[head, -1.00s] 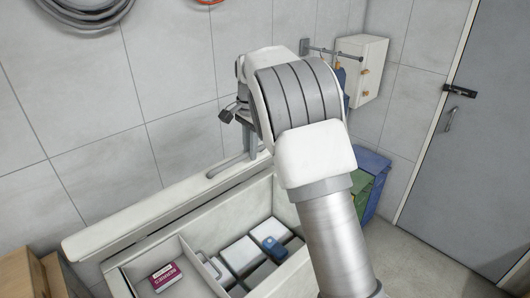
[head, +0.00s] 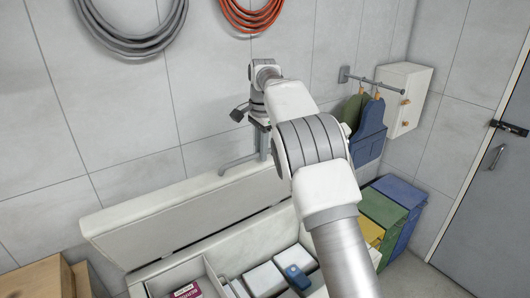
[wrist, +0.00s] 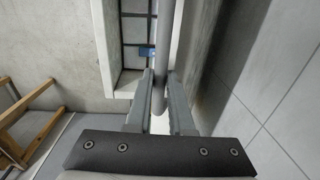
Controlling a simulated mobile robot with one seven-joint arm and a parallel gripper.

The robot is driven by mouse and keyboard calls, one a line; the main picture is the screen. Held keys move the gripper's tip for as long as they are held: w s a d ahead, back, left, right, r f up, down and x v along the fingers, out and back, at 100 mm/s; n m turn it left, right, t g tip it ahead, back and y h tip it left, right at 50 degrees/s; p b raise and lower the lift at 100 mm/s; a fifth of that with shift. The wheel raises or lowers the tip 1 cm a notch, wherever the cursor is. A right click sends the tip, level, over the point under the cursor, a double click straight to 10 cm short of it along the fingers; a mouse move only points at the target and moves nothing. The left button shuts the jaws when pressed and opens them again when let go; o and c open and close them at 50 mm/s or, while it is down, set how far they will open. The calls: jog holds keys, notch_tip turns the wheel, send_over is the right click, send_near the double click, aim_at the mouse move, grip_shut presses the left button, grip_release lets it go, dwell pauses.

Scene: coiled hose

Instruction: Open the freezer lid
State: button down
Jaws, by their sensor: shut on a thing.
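The freezer (head: 217,259) is a white chest at the bottom of the head view. Its lid (head: 185,220) is raised steeply at the back, its inner face showing and the inside uncovered. A grey bar handle (head: 237,161) runs along the lid's upper edge. My gripper (head: 264,150) is at the right part of this handle. In the wrist view, my gripper (wrist: 160,105) is shut on the grey handle bar (wrist: 166,40), which passes between the two fingers.
Inside the freezer are a dark red box (head: 186,291), white packages (head: 264,279) and a blue item (head: 297,276). Hoses (head: 133,38) hang on the wall above. Green (head: 383,208) and blue (head: 402,192) bins stand at right, wooden boxes (head: 38,280) at lower left.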

jog(key=shift+a+f, duration=0.3)
jog(key=shift+f, duration=0.1)
jog(key=c, duration=0.8)
grip_release()
jog(key=shift+w+a, duration=0.1)
jog(key=shift+w+d+r, duration=0.1)
jog(key=shift+d, duration=0.2)
jog(key=shift+r, duration=0.2)
jog(key=shift+s+r, duration=0.15)
jog(key=shift+r, duration=1.65)
jog(key=shift+s+r, duration=0.1)
jog(key=shift+r, duration=1.7)
